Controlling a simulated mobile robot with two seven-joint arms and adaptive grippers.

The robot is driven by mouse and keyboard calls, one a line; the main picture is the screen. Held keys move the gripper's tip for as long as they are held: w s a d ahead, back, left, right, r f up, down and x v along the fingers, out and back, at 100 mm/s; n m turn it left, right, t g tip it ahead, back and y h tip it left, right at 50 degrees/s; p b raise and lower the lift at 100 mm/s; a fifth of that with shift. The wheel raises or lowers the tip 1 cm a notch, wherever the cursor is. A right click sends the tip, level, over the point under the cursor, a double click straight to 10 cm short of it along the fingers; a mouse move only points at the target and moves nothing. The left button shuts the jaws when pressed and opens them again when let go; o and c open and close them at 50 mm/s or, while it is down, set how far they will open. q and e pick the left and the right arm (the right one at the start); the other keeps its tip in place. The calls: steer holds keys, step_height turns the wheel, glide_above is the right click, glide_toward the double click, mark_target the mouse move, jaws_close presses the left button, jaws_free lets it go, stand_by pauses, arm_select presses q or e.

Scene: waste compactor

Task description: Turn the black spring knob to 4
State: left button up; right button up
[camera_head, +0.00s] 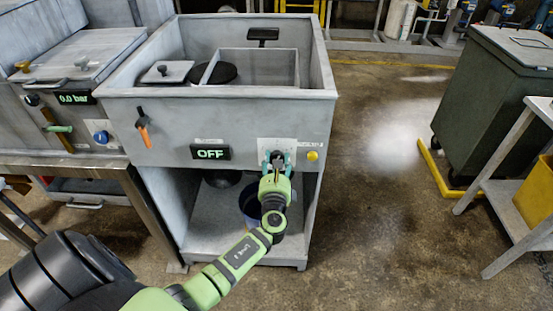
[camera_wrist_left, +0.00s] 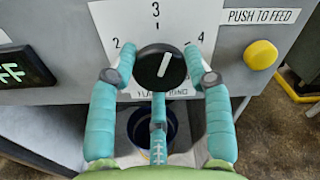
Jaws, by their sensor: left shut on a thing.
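The black spring knob (camera_wrist_left: 160,68) is on a white dial plate (camera_wrist_left: 128,16) on the front of the grey compactor (camera_head: 225,125). In the left wrist view its white line points up and a little right, between the printed 3 and 4, nearer 3. My left gripper (camera_head: 275,160) reaches the knob from the front. Its teal fingers, also seen in the left wrist view (camera_wrist_left: 160,76), are shut on the knob, one on each side and one below. In the head view the gripper hides part of the knob. My right gripper is not in view.
A yellow button (camera_wrist_left: 261,55) sits right of the dial under a "PUSH TO FEED" label. An "OFF" display (camera_head: 210,153) is on the left. An orange-handled lever (camera_head: 144,133) is further left. A dark bucket (camera_head: 249,203) stands in the opening below.

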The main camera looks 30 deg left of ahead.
arm_select(q)
steer(key=m+p, duration=0.1)
steer(key=m, duration=0.1)
steer(key=r+m+p, duration=0.1)
steer(key=m, duration=0.1)
steer(key=shift+w+a+m, duration=0.15)
steer(key=shift+m, duration=0.15)
steer(key=m+p, duration=0.2)
steer(key=m, duration=0.2)
steer(key=shift+f, duration=0.1)
steer(key=shift+m, duration=0.3)
steer(key=o, duration=1)
steer(key=shift+o, duration=0.7)
steer(key=shift+f, duration=0.25)
steer(key=shift+f, duration=0.1)
